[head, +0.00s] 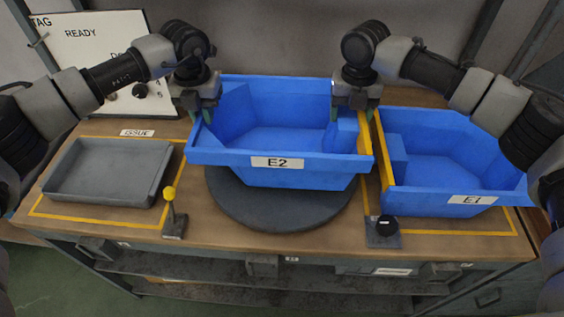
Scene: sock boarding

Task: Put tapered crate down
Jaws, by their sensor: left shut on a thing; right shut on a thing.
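The blue tapered crate labelled E2 (276,175) is over the dark round turntable (265,205) in the middle of the bench. Its open top faces up and it looks empty. My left gripper (205,108) is shut on its left wall. My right gripper (355,108) is shut on its right wall. The crate's underside is hidden, so I cannot tell if it touches the turntable. A second blue crate labelled E1 (440,195) sits to the right inside a yellow outline, close beside the E2 crate.
A grey tray (150,190) sits in a yellow outline at the left, under an ISSUE label (137,133). A yellow-knobbed lever (170,193) and a black knob on a base (384,226) stand near the front edge. A whiteboard (90,40) stands at the back left.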

